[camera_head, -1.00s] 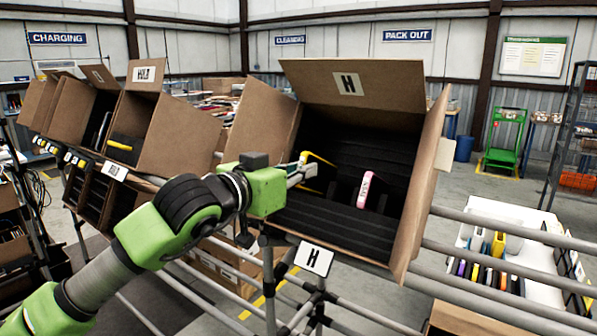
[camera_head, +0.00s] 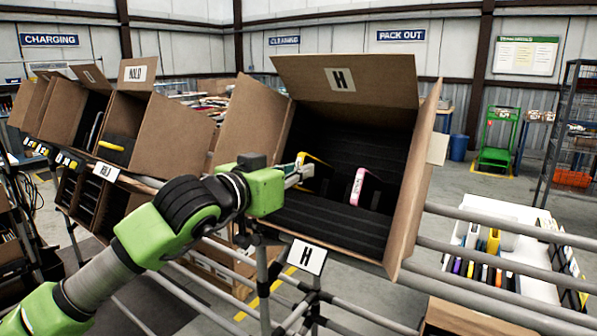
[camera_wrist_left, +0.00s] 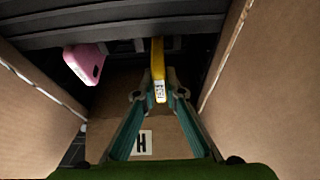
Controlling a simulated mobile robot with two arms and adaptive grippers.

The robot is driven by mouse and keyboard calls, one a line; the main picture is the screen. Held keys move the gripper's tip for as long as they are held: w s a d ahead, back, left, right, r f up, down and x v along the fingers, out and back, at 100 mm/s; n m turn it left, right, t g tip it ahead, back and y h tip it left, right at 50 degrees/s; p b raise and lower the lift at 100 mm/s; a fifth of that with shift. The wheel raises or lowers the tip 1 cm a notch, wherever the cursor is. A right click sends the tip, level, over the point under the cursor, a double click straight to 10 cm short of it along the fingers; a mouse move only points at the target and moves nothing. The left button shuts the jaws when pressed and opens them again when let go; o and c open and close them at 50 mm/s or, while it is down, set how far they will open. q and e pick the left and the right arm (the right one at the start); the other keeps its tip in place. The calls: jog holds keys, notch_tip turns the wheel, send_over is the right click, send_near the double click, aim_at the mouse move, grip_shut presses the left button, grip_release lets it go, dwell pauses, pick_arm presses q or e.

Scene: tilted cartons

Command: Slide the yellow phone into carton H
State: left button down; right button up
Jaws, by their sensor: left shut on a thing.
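Carton H (camera_head: 412,190) is an open, tilted cardboard box with a black slotted insert and an H label on its raised flap. The yellow phone (camera_head: 316,159) is at the left side of the carton's opening, against the dark insert. My left gripper (camera_head: 301,172) is shut on it. In the left wrist view the phone (camera_wrist_left: 158,62) is seen edge-on, with a small white label, between the fingertips of the left gripper (camera_wrist_left: 157,88). Its far end reaches the black insert; how deep it sits is hidden. A pink phone (camera_head: 357,187) stands in the insert to its right. My right gripper is not in view.
A HOLD carton (camera_head: 180,135) stands on the rack to the left. Grey rack rails (camera_head: 500,226) run to the right of carton H. A white bin (camera_head: 470,240) with several phones is at the right. Carton walls flank my left gripper on both sides.

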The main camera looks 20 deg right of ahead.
pick_arm(q)
jog(key=shift+w+d+f+b, duration=0.3)
jog(key=shift+w+d+b, duration=0.1)
jog(key=shift+d, duration=0.15)
dwell(1.0)
dwell(0.4)
jog(key=c, duration=2)
grip_release()
jog(key=shift+f, duration=0.1)
jog(key=shift+a, duration=0.1)
jog(key=s+a+r+b, duration=0.1)
jog(key=a, duration=0.1)
jog(key=s+a+r, duration=0.1)
jog(key=s+a, duration=0.1)
jog(key=shift+s+r+b, duration=0.1)
jog(key=shift+r+b, duration=0.25)
jog(key=shift+r, duration=0.05)
jog(key=shift+s+a+r, duration=0.8)
jog(key=shift+s+a, duration=0.05)
jog(key=shift+a, duration=0.25)
